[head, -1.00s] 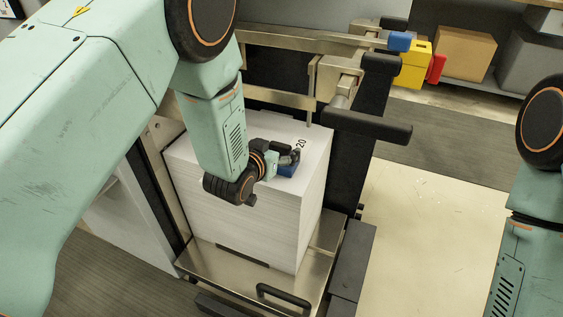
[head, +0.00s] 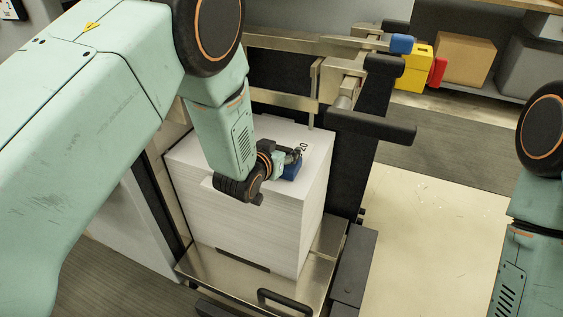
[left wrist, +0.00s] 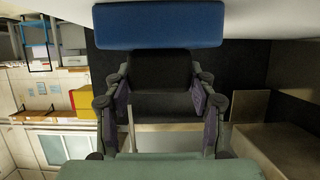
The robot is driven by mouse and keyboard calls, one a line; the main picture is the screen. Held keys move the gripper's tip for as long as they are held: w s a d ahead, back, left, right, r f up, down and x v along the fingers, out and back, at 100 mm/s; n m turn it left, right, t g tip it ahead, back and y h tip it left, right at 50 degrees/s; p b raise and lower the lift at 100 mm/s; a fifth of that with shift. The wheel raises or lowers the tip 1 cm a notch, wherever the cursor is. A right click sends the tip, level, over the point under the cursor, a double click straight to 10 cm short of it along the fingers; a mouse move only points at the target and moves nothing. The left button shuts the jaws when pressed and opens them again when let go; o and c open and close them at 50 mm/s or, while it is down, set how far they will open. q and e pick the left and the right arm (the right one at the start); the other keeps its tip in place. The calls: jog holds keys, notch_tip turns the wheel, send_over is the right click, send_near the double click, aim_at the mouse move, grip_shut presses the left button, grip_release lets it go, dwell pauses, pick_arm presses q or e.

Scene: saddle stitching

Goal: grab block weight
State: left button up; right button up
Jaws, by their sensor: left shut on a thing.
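The block weight is a small blue block (head: 292,172) over the top of a tall white paper stack (head: 250,225), near the printed "20". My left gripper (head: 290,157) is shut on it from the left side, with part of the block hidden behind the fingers. In the left wrist view the blue block (left wrist: 158,25) spans the top, at the ends of the gripper's fingers (left wrist: 160,75). I cannot tell whether the block touches the paper. Only links of my right arm show at the right edge; its gripper is out of view.
The stack stands on a metal tray (head: 225,268) with a black handle (head: 283,298). Metal rails and a black bar (head: 370,126) stand behind and to its right. A yellow box (head: 413,70), a red item (head: 437,70) and a cardboard box (head: 463,56) sit at the back right.

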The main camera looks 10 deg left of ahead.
pick_arm(q)
grip_shut()
jog(key=shift+w+r, duration=0.2)
jog(key=shift+r, duration=0.1)
